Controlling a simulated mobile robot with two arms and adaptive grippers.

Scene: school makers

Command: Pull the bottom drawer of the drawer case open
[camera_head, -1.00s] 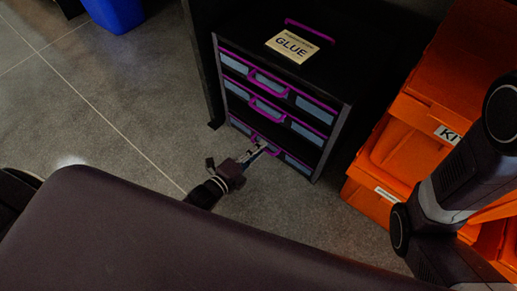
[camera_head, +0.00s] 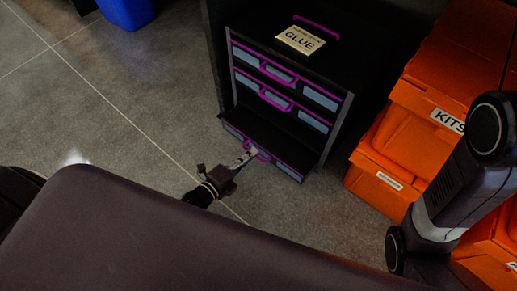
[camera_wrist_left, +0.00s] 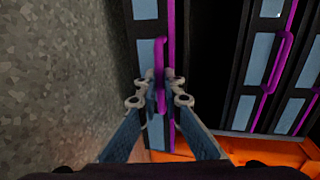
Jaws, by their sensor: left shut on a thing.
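The black drawer case (camera_head: 340,125) with purple trim stands on the floor in the head view, with a GLUE label on top. Its bottom drawer (camera_head: 286,169) sticks out from the front, while the drawers above are closed. My left gripper (camera_head: 250,156) is at the bottom drawer's purple handle. In the left wrist view, my left gripper (camera_wrist_left: 159,88) has its two fingertips shut on the purple handle (camera_wrist_left: 160,57), one finger on each side. My right gripper is out of view; only part of my right arm shows.
Orange bins (camera_head: 385,165), one marked KITS, stand stacked right of the case. A blue bin (camera_head: 127,12) is at the top left. Grey tiled floor (camera_head: 120,110) is clear to the left of the case.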

